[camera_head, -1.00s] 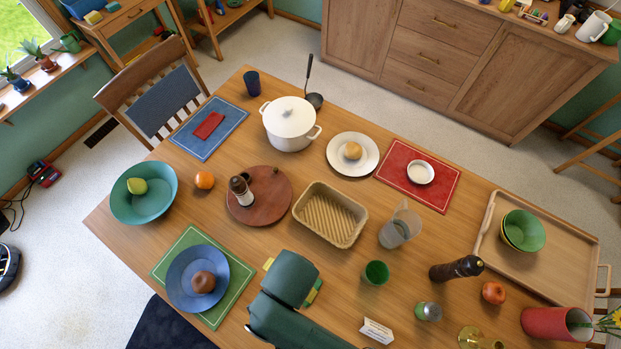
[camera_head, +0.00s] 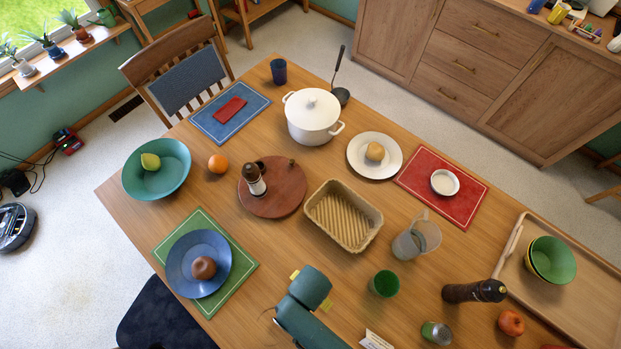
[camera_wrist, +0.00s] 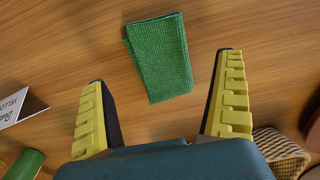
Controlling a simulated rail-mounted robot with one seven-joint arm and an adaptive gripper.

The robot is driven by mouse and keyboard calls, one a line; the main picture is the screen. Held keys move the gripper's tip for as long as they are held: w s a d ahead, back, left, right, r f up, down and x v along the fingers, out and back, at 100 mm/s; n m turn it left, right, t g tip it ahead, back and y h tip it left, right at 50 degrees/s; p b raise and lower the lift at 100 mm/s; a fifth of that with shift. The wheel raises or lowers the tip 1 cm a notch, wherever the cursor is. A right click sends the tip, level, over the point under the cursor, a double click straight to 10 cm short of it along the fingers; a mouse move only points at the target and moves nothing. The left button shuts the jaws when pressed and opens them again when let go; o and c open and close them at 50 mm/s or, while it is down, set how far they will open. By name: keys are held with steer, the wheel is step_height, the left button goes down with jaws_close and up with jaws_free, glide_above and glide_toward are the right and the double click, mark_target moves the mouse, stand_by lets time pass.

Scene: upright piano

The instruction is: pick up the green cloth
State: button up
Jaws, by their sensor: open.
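The green cloth (camera_wrist: 158,57) is a folded, ribbed rectangle lying flat on the wooden table in the wrist view. My gripper (camera_wrist: 163,72) is open, with its yellow-padded fingers apart and nothing between them. The cloth lies ahead of the fingertips in the picture, roughly centred between them, and they do not appear to touch it. In the head view my gripper (camera_head: 311,289) is over the near side of the table, in front of the woven basket. I cannot make out the cloth there; my gripper and arm probably hide it.
Around my gripper are the woven basket (camera_head: 343,215), a green cup (camera_head: 384,284), a small white card (camera_head: 376,340), and a blue plate (camera_head: 198,263) on a green placemat (camera_head: 236,281).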

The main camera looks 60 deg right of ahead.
step_height(320, 180, down, 3)
steer(key=shift+f, duration=0.2)
steer(key=c, duration=0.8)
steer(key=shift+c, duration=0.2)
steer(key=shift+r, duration=0.1)
